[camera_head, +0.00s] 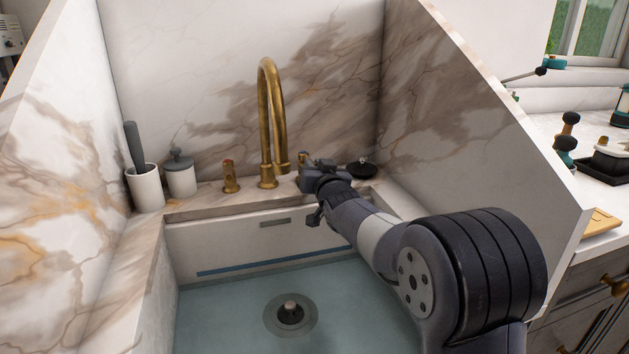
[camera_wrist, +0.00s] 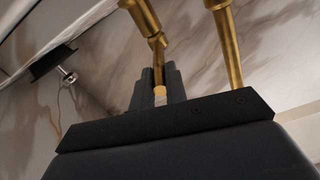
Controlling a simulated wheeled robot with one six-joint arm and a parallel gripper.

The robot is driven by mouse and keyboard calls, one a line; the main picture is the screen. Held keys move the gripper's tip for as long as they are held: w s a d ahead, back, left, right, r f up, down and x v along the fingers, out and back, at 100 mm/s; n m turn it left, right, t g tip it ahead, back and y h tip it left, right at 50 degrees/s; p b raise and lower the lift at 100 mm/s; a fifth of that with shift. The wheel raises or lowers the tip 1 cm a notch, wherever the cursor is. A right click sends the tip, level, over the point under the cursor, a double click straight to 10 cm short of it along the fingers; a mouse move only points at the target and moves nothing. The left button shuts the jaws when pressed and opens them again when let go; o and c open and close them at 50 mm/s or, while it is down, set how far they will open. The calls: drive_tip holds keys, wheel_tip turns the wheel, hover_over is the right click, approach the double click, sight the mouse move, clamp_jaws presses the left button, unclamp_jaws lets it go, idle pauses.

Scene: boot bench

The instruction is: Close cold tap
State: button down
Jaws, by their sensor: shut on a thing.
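A brass tap (camera_head: 304,158) stands right of the brass spout (camera_head: 265,110), mostly hidden behind my gripper (camera_head: 310,175). A second brass tap (camera_head: 230,178) stands left of the spout. No hot or cold marking is readable. My gripper is shut on a small brass part (camera_wrist: 159,91) of the right tap, seen between the dark fingers in the wrist view. How far the tap is turned cannot be told.
The sink basin (camera_head: 160,290) has a bluish bottom and a drain plug (camera_head: 291,312). A white cup with a brush (camera_head: 145,187) and a lidded jar (camera_head: 181,177) stand left. A dark round dish (camera_head: 361,168) is close right of my gripper. Marble walls enclose the sink.

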drive_tip(key=shift+b, duration=0.85)
drive_tip(key=shift+a+r+m+b, duration=0.1)
drive_tip(key=shift+r+m+b, duration=0.15)
drive_tip(key=shift+m+b, duration=0.1)
drive_tip(key=shift+h, duration=0.3)
drive_tip(key=c, duration=1.4)
unclamp_jaws()
drive_tip(key=shift+a+f, duration=0.1)
drive_tip(key=shift+f, duration=0.05)
drive_tip(key=shift+c, duration=0.2)
drive_tip(key=shift+s, duration=0.1)
drive_tip(key=p+v, duration=0.1)
drive_tip(key=v, duration=0.9)
drive_tip(key=shift+s, duration=0.35)
drive_tip(key=shift+f, duration=0.15)
